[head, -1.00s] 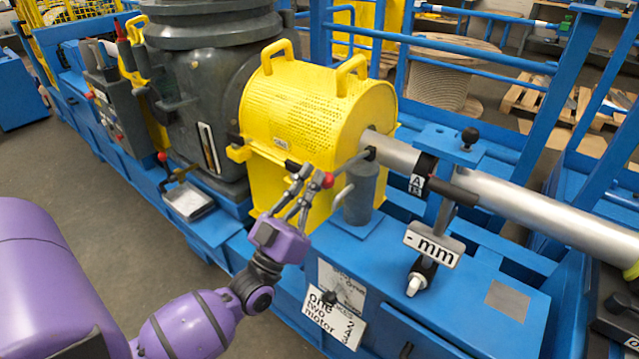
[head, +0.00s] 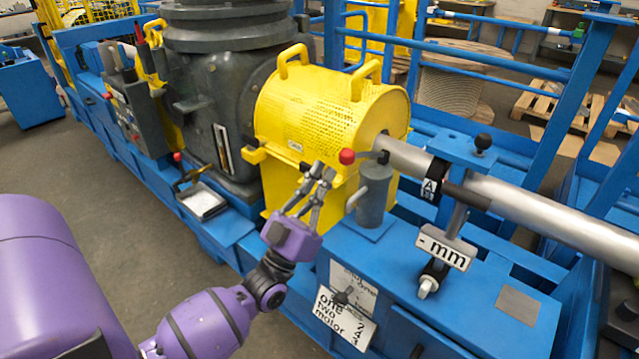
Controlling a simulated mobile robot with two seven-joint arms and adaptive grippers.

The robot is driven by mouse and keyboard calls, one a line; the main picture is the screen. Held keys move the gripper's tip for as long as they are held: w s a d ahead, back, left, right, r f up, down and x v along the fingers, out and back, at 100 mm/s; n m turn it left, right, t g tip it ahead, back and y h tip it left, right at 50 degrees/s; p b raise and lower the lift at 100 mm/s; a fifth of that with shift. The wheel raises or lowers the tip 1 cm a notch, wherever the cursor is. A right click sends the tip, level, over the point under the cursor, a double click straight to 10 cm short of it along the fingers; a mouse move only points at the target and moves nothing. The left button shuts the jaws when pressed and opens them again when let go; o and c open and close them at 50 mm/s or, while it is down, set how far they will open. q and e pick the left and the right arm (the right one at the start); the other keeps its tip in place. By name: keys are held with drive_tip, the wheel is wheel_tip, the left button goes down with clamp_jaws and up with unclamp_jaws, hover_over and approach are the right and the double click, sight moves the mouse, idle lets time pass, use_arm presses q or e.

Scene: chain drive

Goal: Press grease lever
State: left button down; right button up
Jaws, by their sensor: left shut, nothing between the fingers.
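The grease lever (head: 366,156) is a short dark arm with a red knob (head: 347,156). It sits on top of a grey cylindrical pump (head: 374,195) in front of the yellow guard. The lever points left and lies about level. My left gripper (head: 320,172) is shut and empty, its fingertips just left of and a little below the red knob. A small gap shows between fingertips and knob. My right gripper is not in view.
The yellow perforated guard (head: 330,105) stands right behind the gripper. A silver shaft (head: 540,215) runs out to the right. A hanging "mm" sign (head: 446,248) and a lower sign (head: 345,318) are on the blue frame. Floor at left is clear.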

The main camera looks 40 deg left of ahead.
use_arm(q)
drive_tip(key=b+v, duration=0.2)
drive_tip(key=v, duration=0.7)
drive_tip(key=shift+s+b, duration=0.35)
drive_tip(key=shift+s, duration=0.35)
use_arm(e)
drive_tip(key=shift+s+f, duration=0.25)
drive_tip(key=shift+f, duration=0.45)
use_arm(q)
drive_tip(key=shift+r, duration=0.1)
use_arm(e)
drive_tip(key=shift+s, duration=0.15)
